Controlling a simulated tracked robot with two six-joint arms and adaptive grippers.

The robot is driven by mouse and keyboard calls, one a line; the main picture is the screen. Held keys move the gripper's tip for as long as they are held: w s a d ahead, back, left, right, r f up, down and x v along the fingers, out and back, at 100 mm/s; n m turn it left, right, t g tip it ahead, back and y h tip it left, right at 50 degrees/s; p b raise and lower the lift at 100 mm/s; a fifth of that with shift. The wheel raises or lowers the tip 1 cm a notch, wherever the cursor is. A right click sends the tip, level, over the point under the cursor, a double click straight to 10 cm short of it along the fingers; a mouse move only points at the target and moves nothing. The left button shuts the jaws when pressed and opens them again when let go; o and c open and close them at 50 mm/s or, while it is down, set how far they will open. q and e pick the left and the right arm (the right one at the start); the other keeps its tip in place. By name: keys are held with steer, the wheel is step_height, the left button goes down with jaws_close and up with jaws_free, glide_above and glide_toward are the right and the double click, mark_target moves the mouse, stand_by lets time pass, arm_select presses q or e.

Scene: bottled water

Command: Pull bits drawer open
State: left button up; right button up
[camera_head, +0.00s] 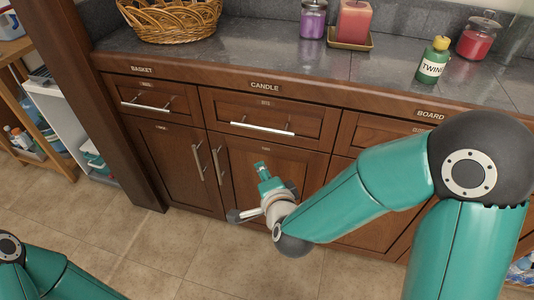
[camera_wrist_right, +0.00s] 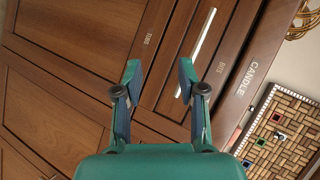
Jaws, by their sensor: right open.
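The bits drawer (camera_head: 278,107) is the brown wooden drawer below the CANDLE label, with a small label that appears to read BITS. Its front looks flush and shut. Its straight silver handle (camera_head: 262,128) runs along the front; the handle also shows in the right wrist view (camera_wrist_right: 197,50), slanting. My right gripper (camera_head: 247,191) is open and empty, below the handle and in front of the lower cabinet door. In the right wrist view its fingers (camera_wrist_right: 159,68) are spread, apart from the handle. My left gripper is out of view; only part of my left arm shows at bottom left.
Another handled drawer (camera_head: 150,96) is at left, under BASKET. Cabinet doors (camera_head: 170,165) with upright handles are below. The counter holds a wicker basket (camera_head: 170,22), candles (camera_head: 354,22) and a green TWINE bottle (camera_head: 433,62). Tiled floor (camera_head: 180,245) is clear in front.

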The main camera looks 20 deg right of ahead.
mark_target(264, 130)
step_height(264, 130, up, 4)
steer(key=d+m+t+h+b, duration=0.2)
steer(key=m+t+b, duration=0.1)
steer(key=m+b, duration=0.15)
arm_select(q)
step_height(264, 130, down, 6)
arm_select(e)
steer(key=shift+m, duration=0.25)
steer(key=x, duration=1)
steer(key=f+x, duration=0.1)
steer(key=x, duration=0.5)
steer(key=shift+f, duration=0.1)
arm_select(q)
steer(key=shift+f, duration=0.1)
arm_select(e)
steer(key=shift+g, duration=0.3)
jaws_close()
